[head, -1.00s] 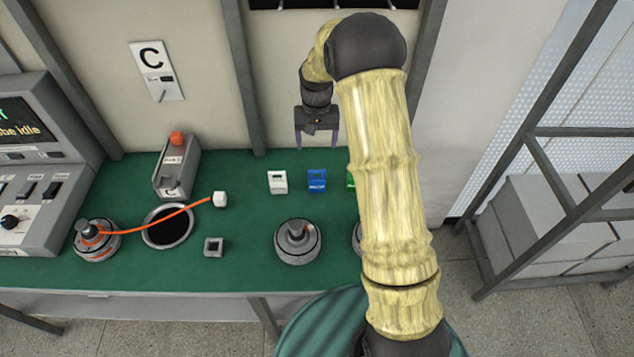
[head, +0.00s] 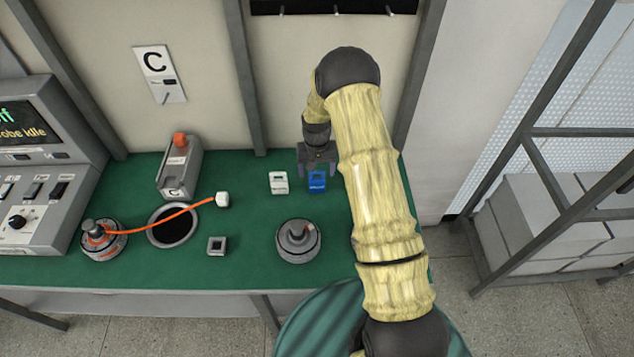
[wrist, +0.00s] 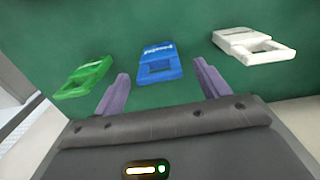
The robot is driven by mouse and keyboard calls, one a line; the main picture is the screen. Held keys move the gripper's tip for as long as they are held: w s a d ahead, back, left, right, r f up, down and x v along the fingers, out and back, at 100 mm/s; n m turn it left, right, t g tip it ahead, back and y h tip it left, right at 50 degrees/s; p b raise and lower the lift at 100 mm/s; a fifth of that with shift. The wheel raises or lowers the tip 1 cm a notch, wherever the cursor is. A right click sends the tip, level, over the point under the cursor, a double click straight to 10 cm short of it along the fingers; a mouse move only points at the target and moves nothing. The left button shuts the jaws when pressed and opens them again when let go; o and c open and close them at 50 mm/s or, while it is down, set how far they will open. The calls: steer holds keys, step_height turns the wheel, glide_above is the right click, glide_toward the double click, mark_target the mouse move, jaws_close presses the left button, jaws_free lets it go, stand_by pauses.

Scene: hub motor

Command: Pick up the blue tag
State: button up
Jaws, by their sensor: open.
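The blue tag (head: 317,182) lies on the green bench top, right of the white tag (head: 278,183). It also shows in the wrist view (wrist: 159,62), just beyond and between my two purple fingertips. My gripper (head: 318,172) is open and empty, above and close to the blue tag. Its fingers show in the wrist view (wrist: 160,80), one on each side of the tag's line. In the wrist view the green tag (wrist: 84,76) lies to the left and the white tag (wrist: 253,45) to the right. The green tag is hidden behind my arm in the head view.
Round hub motors (head: 298,240) stand on the bench, one at left (head: 103,240) with an orange cable to a white plug (head: 222,199). A small square socket (head: 216,246), a round hole (head: 172,226) and a grey box (head: 180,170) are also there. A console stands at far left.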

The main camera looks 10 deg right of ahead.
mark_target(317, 179)
steer(key=shift+f, duration=0.1)
steer(key=shift+f+p, duration=1.35)
steer(key=shift+f, duration=1.15)
steer(key=shift+s, duration=0.1)
steer(key=c, duration=1.1)
steer(key=shift+o, duration=0.2)
steer(key=shift+r, duration=0.1)
step_height(317, 179, up, 10)
steer(key=b, duration=0.3)
